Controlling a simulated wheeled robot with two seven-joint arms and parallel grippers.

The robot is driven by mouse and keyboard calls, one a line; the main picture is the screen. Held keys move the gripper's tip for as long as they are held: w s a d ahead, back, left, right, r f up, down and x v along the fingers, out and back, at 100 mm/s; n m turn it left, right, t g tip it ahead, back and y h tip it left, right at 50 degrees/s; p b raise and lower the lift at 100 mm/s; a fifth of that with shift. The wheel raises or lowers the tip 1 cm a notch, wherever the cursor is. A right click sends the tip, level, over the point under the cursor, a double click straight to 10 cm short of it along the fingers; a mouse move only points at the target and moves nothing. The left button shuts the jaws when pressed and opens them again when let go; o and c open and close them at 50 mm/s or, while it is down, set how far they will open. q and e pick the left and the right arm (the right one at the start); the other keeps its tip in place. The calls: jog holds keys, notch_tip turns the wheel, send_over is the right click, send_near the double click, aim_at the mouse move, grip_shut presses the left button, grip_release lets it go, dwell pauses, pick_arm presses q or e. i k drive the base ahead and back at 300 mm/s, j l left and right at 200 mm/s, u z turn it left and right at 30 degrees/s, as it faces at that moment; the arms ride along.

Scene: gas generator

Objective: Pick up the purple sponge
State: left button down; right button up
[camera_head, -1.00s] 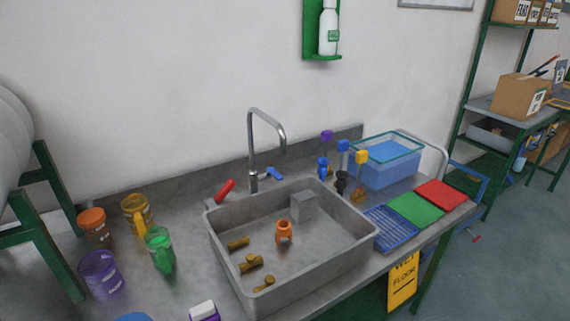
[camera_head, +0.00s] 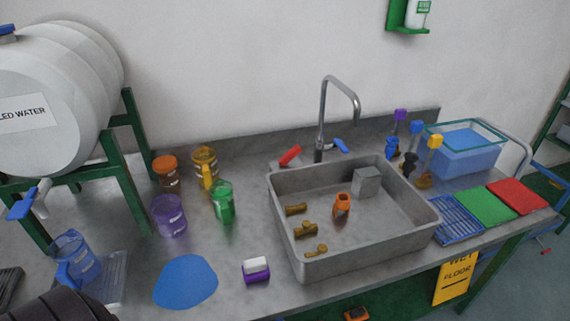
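A small sponge (camera_head: 256,270), white on top and purple below, lies on the grey counter, left of the sink's front left corner and right of a flat blue mat. Nothing touches it. A dark rounded part at the lower left corner seems to be my own arm. Neither of my grippers shows in the head view.
The sink basin (camera_head: 290,240) holds several brass fittings, an orange part and a grey block. A blue mat (camera_head: 186,282), purple cup (camera_head: 168,216), green cup (camera_head: 222,202) and blue jug (camera_head: 76,258) stand to the left. The counter around the sponge is clear.

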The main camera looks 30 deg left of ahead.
aim_at(255, 269)
jog(key=u, duration=1.25)
